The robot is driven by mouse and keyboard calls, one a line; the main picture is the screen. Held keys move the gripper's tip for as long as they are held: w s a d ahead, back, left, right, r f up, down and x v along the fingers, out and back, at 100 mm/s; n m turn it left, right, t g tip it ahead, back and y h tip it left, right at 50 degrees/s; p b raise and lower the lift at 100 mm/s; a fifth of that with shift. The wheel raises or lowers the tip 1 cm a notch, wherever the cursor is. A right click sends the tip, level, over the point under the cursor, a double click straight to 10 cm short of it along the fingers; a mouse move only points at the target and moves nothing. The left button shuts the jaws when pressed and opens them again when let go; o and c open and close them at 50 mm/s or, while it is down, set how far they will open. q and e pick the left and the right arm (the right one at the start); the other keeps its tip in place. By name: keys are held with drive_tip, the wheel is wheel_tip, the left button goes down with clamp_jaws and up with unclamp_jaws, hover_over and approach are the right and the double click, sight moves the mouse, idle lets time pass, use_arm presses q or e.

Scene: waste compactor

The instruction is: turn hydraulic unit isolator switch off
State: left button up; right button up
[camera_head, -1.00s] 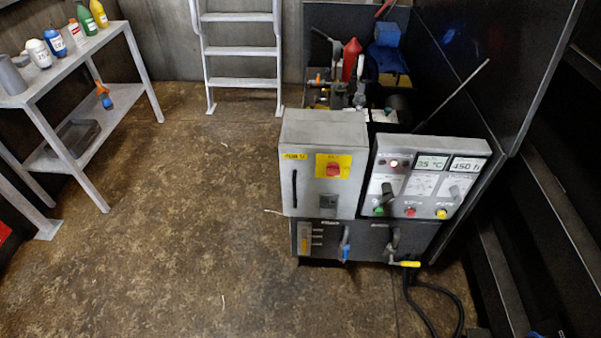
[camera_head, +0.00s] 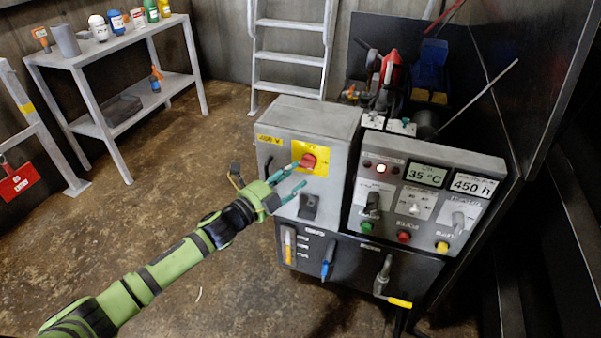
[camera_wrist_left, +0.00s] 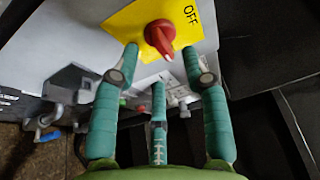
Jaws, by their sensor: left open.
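The isolator switch is a red rotary knob (camera_head: 308,160) on a yellow plate (camera_head: 321,168) on the front of the grey cabinet (camera_head: 338,130). The left wrist view shows the knob (camera_wrist_left: 160,36) close up, with "OFF" printed on the yellow plate (camera_wrist_left: 130,22). I cannot tell its exact setting. My left gripper (camera_head: 297,177) is open at the knob, coming from the lower left. In the left wrist view, two teal fingers of the gripper (camera_wrist_left: 161,52) lie either side of the knob, with a third below it. I cannot tell whether they touch it. My right gripper is not in view.
Right of the knob is a control panel (camera_head: 424,190) with displays, a lit lamp and coloured buttons. Blue-handled (camera_head: 326,268) and yellow-handled (camera_head: 398,301) valves sit below. A shelf with bottles (camera_head: 125,42) and a ladder (camera_head: 290,55) stand behind. Floor at left is clear.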

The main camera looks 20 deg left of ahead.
sight(308, 164)
use_arm(q)
drive_tip(key=x, duration=0.3)
drive_tip(key=shift+w+d, duration=0.2)
drive_tip(key=shift+w, duration=0.15)
clamp_jaws()
